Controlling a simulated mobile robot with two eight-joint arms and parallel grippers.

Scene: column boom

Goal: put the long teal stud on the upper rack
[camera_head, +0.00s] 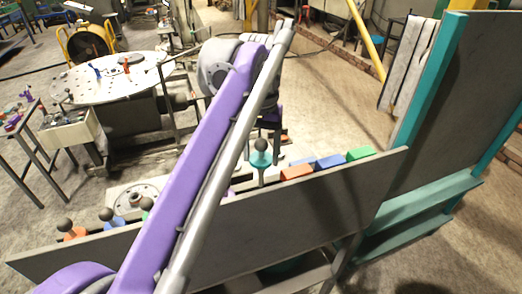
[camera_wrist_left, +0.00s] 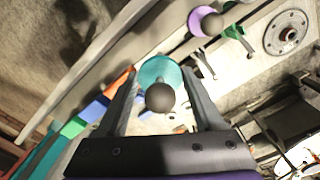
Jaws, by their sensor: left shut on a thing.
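The teal stud (camera_head: 262,170) has a round teal top and a dark grey ball, and stands upright behind the grey front board. It also shows in the left wrist view (camera_wrist_left: 160,72), between the two fingers. My left gripper (camera_wrist_left: 158,82) is shut on this teal stud. In the head view my purple arm hides most of that gripper. I cannot tell whether the stud's foot touches the bench. A teal-framed rack at the right has an upper ledge (camera_head: 425,205) and a lower ledge (camera_head: 402,240), both bare where seen. My right gripper is not in view.
The grey board (camera_head: 300,212) runs along the bench front. Orange (camera_head: 297,172), blue (camera_head: 330,161) and green (camera_head: 360,154) blocks lie behind its right part. Orange (camera_head: 71,233) and blue (camera_head: 111,219) studs stand at left. A purple stud (camera_wrist_left: 202,20) shows in the wrist view.

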